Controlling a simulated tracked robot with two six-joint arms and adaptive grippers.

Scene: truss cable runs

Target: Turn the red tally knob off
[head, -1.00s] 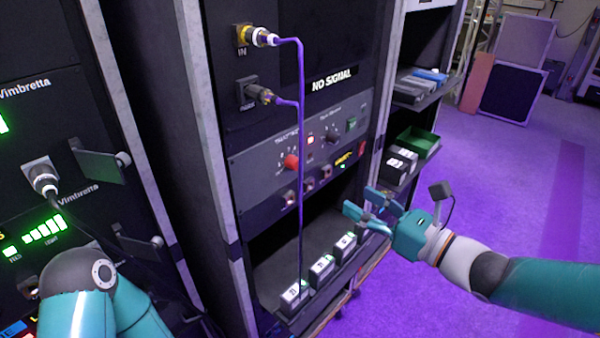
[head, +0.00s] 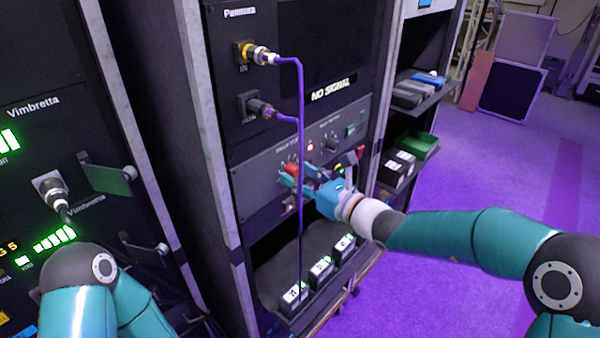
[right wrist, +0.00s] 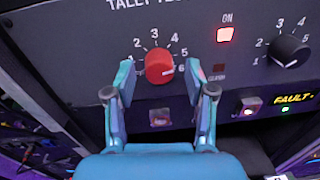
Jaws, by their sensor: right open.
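The red tally knob (right wrist: 158,66) is on the grey panel, inside a ring of numbers. Its white pointer mark faces right, near the 6. In the head view the knob (head: 291,169) shows just beyond my right fingertips. My right gripper (right wrist: 159,76) is open, with one finger on each side of the knob; I cannot tell whether either touches it. In the head view the right gripper (head: 299,177) reaches the panel from the right. A lit ON lamp (right wrist: 226,34) is to the knob's right. My left gripper is out of view.
A black numbered knob (right wrist: 288,50) is to the right on the same panel. A purple cable (head: 301,150) hangs in front of the rack, close to my right gripper. Several small labelled boxes (head: 294,297) sit on the shelf below. Purple floor is open at right.

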